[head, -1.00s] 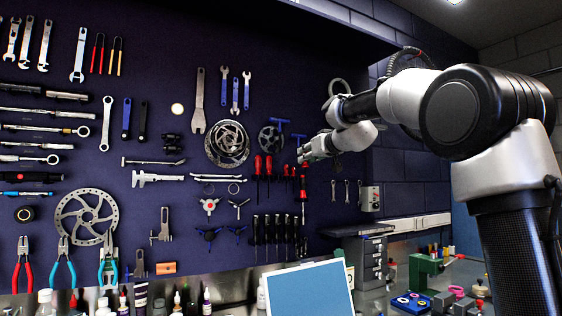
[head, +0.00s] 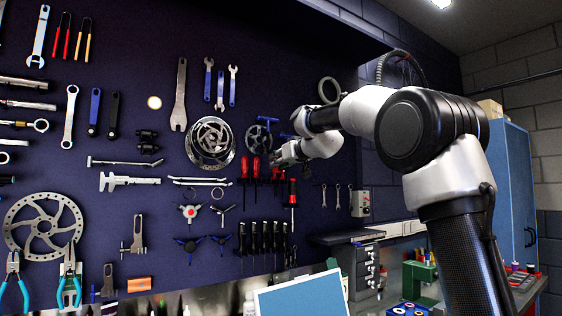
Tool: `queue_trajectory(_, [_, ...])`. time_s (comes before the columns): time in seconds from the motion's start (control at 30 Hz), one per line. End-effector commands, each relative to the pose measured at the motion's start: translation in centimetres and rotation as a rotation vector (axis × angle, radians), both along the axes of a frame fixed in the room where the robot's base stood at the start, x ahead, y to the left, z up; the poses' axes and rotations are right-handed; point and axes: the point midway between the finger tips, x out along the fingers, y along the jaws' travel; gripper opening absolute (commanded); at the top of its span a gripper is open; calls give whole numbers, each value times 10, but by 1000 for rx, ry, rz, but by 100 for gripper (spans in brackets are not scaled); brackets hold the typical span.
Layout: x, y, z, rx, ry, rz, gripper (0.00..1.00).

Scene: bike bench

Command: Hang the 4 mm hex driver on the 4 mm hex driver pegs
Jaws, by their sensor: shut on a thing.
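My gripper (head: 276,160) is at the tool wall, right of the brake rotor and just above the row of red-handled drivers. It is shut on a driver with a red handle (head: 277,173), taken as the 4 mm hex driver. The gripper hides most of it, and its size mark is too small to read. Two red-handled drivers (head: 251,168) hang just to the left, and a longer one (head: 292,193) hangs just to the right. I cannot make out the 4 mm hex driver pegs, nor whether the held driver touches any peg.
A brake rotor (head: 210,143) hangs left of the gripper. Blue-handled tools (head: 268,121) hang just above it. A grey drawer cabinet (head: 363,270) and a blue panel (head: 302,295) stand lower, towards the bench.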

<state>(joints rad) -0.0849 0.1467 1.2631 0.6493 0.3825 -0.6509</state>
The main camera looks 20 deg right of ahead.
Motion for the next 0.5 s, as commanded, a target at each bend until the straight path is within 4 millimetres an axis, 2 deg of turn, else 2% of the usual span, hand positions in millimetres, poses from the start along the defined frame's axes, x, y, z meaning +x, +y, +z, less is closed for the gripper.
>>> queue_trajectory(0.5, [33,11,-4,-1,0,1,0])
